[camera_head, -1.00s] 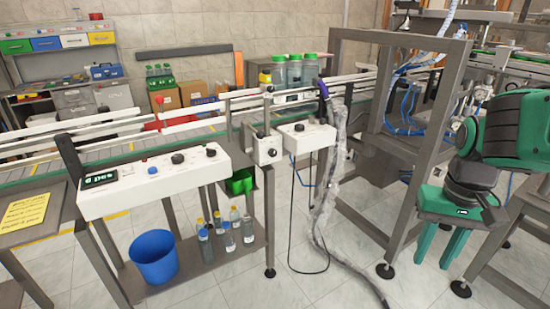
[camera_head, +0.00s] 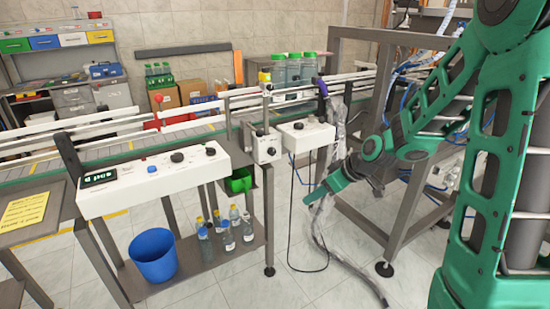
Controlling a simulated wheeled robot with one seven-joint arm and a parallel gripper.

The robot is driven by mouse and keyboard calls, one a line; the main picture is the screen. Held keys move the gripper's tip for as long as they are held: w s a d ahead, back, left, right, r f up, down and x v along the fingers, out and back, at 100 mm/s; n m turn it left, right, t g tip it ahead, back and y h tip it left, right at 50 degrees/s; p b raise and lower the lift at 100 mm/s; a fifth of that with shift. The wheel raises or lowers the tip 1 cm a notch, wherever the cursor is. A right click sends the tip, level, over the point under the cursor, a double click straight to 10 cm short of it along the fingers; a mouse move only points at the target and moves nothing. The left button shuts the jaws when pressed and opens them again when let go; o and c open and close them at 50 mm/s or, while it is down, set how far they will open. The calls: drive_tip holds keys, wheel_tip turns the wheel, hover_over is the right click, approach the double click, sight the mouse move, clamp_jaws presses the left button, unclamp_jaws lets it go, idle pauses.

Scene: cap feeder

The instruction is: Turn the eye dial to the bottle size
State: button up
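A small grey-white box (camera_head: 264,147) with a dark dial (camera_head: 260,133) on top and another knob (camera_head: 270,152) on its front stands at the conveyor's near edge; I cannot tell which is the eye dial or read its marks. A post with a yellow-topped unit (camera_head: 265,80) rises behind it. A long white control panel (camera_head: 130,181) with knobs, buttons and a lit display (camera_head: 98,178) is to its left. Large green-capped bottles (camera_head: 293,70) stand on the conveyor. My gripper (camera_head: 312,199) is right of and below the box, apart from it, seen edge-on, fingers not separable.
A second white box (camera_head: 305,136) with knobs sits just right of the small box, close above my gripper. A grey wrapped hose (camera_head: 335,140) hangs beside my gripper. A dark frame (camera_head: 410,210) stands to the right. Small bottles (camera_head: 227,235) and a blue bucket (camera_head: 153,255) are below.

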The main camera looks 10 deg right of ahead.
drive_tip(key=w+a+f+n+t+y, duration=0.15)
drive_tip(key=w+a+t+y, duration=0.45)
drive_tip(key=w, duration=0.7)
drive_tip(key=m+t+h, duration=0.4)
drive_tip(key=t+h, duration=0.1)
approach(274, 153)
drive_tip(key=x, duration=0.8)
drive_tip(key=shift+w+a, duration=0.2)
drive_tip(key=c, duration=1.1)
